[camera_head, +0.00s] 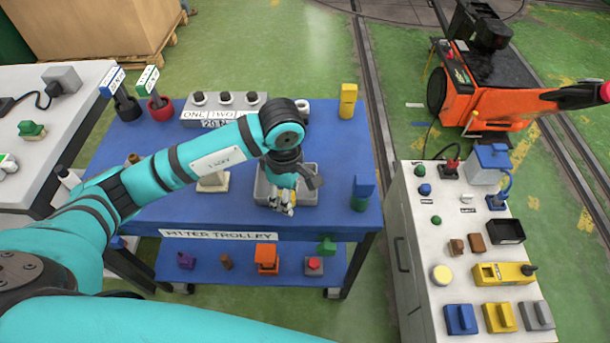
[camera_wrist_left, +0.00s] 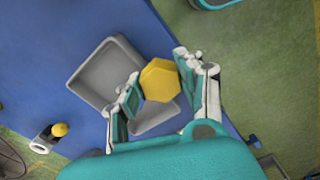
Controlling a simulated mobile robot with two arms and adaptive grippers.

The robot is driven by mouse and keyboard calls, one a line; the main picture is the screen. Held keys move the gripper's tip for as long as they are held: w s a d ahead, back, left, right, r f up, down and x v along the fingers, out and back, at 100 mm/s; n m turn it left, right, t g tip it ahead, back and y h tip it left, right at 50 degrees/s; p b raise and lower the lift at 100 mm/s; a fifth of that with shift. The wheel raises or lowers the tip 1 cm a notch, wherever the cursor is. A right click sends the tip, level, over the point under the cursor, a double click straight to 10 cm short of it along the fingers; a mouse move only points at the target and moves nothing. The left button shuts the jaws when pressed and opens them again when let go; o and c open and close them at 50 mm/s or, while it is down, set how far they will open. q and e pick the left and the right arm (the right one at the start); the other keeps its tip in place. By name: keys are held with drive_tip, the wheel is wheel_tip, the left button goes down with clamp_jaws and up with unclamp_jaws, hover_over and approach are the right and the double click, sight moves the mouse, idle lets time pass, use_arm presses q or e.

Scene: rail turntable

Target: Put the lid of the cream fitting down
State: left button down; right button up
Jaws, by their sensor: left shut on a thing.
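My left gripper (camera_head: 283,207) is over the grey tray (camera_head: 259,184) on the blue trolley, pointing down. In the left wrist view, its fingers (camera_wrist_left: 158,78) are shut on a yellow six-sided piece (camera_wrist_left: 160,84), held above the tray (camera_wrist_left: 92,75). I cannot tell whether this piece is the lid. A cream fitting (camera_head: 212,184) stands on the trolley to the left of the tray, its upper part hidden behind my left forearm. My right gripper is not in view.
A blue-and-green fitting (camera_head: 361,194) stands right of the tray, and a yellow one (camera_head: 348,100) at the back right. A grey button panel (camera_head: 228,102) is at the back. A white cabinet (camera_head: 405,225) with several parts stands right, past a gap.

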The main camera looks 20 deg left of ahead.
use_arm(q)
drive_tip(key=p, duration=0.2)
hover_over(305, 188)
drive_tip(key=shift+s+f, duration=0.25)
drive_tip(key=shift+w+f, duration=0.1)
drive_tip(key=shift+w, duration=0.15)
drive_tip(key=shift+f, duration=0.55)
wheel_tip(305, 188, down, 2)
drive_tip(key=shift+f+p, duration=0.1)
drive_tip(key=shift+p, duration=0.5)
drive_tip(key=shift+f, duration=0.3)
drive_tip(key=c, duration=1.1)
unclamp_jaws()
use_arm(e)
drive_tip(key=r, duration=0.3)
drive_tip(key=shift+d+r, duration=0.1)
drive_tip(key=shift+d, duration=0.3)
use_arm(q)
drive_tip(key=shift+r, duration=0.15)
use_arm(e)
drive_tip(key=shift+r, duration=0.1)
